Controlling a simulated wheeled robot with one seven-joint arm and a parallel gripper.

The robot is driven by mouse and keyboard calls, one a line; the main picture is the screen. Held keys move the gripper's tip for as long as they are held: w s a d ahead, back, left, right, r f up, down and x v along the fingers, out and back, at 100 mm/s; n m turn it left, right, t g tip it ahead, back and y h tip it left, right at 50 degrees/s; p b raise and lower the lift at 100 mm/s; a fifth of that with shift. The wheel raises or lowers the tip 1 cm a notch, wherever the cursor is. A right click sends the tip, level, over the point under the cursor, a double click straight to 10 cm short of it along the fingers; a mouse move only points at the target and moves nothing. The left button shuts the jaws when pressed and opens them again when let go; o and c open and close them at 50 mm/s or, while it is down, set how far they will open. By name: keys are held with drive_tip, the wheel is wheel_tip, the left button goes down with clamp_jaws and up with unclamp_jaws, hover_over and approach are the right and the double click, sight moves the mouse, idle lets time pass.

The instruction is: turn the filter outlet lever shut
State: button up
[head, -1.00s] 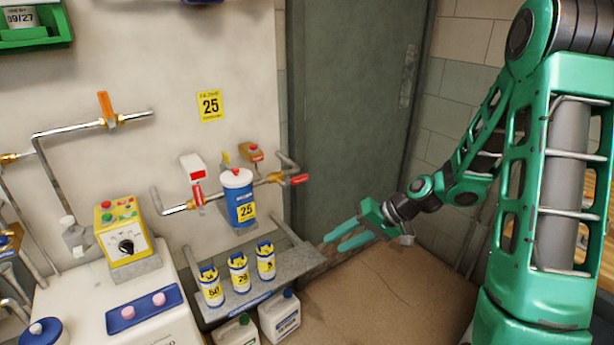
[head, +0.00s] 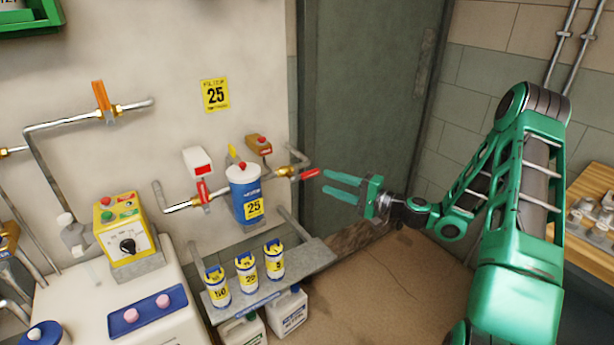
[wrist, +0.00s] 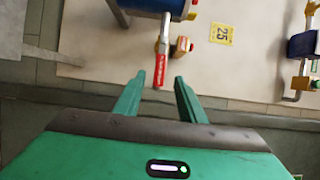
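The filter outlet lever (head: 309,174) is a red handle on the brass valve to the right of the blue filter housing (head: 245,193). It points right, toward my gripper, in the head view. My gripper (head: 326,182) is open and empty, with its green fingertips close to the lever's free end. In the wrist view the red lever (wrist: 159,72) lies ahead, in line with the gap between the fingertips (wrist: 160,79). The fingers seem not to touch it. How far the lever's end reaches between them is hard to tell.
Another red lever (head: 203,190) is on the pipe left of the filter. A brown box with a red button (head: 259,146) sits above the outlet valve. A grey shelf (head: 318,256) with several small canisters is below. A green door (head: 365,90) stands behind my gripper.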

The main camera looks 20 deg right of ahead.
sight(312, 175)
drive_tip(key=x, duration=0.8)
drive_tip(key=shift+w, duration=0.4)
